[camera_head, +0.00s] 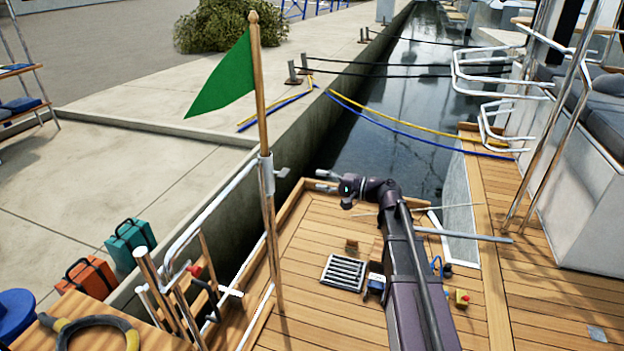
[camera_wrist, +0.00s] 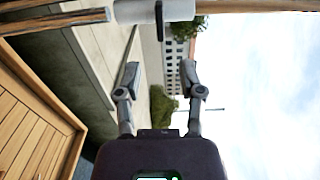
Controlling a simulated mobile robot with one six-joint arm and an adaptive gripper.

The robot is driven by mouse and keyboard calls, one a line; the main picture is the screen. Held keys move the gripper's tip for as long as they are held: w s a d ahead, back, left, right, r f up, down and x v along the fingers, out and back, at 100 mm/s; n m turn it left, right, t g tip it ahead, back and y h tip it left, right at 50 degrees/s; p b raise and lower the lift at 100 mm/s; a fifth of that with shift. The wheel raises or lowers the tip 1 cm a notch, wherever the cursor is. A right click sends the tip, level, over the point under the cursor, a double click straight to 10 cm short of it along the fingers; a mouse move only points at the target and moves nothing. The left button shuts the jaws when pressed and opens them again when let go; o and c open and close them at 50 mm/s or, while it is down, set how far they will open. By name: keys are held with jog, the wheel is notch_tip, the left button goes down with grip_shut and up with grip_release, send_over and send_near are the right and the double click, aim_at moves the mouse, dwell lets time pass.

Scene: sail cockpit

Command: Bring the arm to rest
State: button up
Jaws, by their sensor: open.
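My arm (camera_head: 400,260) reaches out over the wooden deck (camera_head: 330,228) from the lower right of the head view. My gripper (camera_head: 324,180) is at its far end, above the deck near the quay-side edge, with its fingers pointing left. In the wrist view my gripper (camera_wrist: 159,74) has its two fingers spread wide, and nothing is between them. A wooden flagpole (camera_head: 261,90) with a green flag (camera_head: 222,80) stands to the left of the gripper, apart from it. The wrist view shows a white holder (camera_wrist: 165,10) beyond the fingertips.
White rails (camera_head: 495,75) and slanted metal poles (camera_head: 555,140) stand at the right. Water (camera_head: 385,125) and a concrete quay (camera_head: 160,170) lie beyond the deck edge.

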jog(key=shift+s+d, duration=0.15)
jog(key=shift+d, duration=0.15)
jog(key=shift+f, duration=0.1)
jog(key=s+f+n+g+h, duration=0.35)
jog(key=s+f+h, duration=0.35)
jog(key=s+f, duration=0.45)
jog(key=s+d+f+g+h, duration=0.3)
jog(key=s+d+f+h, duration=0.3)
jog(key=s+d+h, duration=0.5)
notch_tip(320, 180, up, 36)
jog(key=y+p, duration=0.1)
jog(key=p, duration=3.5)
jog(key=shift+w+d+f+n+p, duration=0.15)
jog(key=shift+w+d+n+p, duration=0.1)
jog(key=shift+d+n+p, duration=0.1)
